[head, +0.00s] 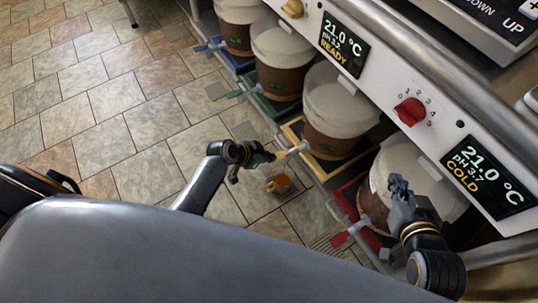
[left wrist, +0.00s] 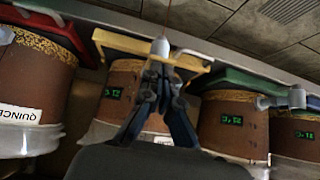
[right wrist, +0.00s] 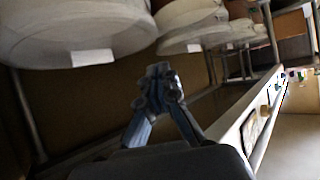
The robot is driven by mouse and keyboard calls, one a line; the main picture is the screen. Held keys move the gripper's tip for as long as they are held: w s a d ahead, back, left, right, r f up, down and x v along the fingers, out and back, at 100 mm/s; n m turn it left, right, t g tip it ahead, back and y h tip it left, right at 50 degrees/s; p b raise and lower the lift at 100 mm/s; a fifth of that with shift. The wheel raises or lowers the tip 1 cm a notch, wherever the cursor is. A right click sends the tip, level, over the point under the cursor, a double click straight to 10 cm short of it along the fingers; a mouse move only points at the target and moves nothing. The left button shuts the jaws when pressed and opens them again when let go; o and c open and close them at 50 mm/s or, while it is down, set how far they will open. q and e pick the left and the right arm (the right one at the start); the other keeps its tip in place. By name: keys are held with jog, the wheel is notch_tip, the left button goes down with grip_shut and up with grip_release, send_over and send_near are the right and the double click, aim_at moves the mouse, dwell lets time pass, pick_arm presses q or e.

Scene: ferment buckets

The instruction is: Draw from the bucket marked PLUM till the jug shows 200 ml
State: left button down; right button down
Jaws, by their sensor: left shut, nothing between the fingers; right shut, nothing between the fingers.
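My left gripper (head: 264,156) is shut and empty beside the pale tap (head: 298,148) of the bucket (head: 335,105) in the yellow tray. The tap also shows at the fingertips in the left wrist view (left wrist: 160,47); I cannot tell whether they touch. A small orange-brown jug (head: 279,184) stands on the floor below that tap; its level is unreadable. A bucket at the left of the left wrist view is marked QUINCE (left wrist: 22,114). No PLUM label is readable. My right gripper (head: 399,187) is shut and empty over the nearest bucket's lid (head: 412,172); the right wrist view shows it (right wrist: 158,88).
The buckets stand in a row under a counter with dials and displays (head: 345,45). Their trays are blue, green (head: 275,107), yellow (head: 296,130) and red (head: 347,200). A red tap handle (head: 340,239) sticks out nearest me. The tiled floor (head: 100,110) at left is clear.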

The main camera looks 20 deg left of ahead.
pick_arm(q)
jog(key=shift+r, duration=0.1)
pick_arm(e)
jog(key=shift+s+d+f+g, duration=0.2)
jog(key=shift+s+f+g, duration=0.1)
jog(key=shift+a, duration=0.15)
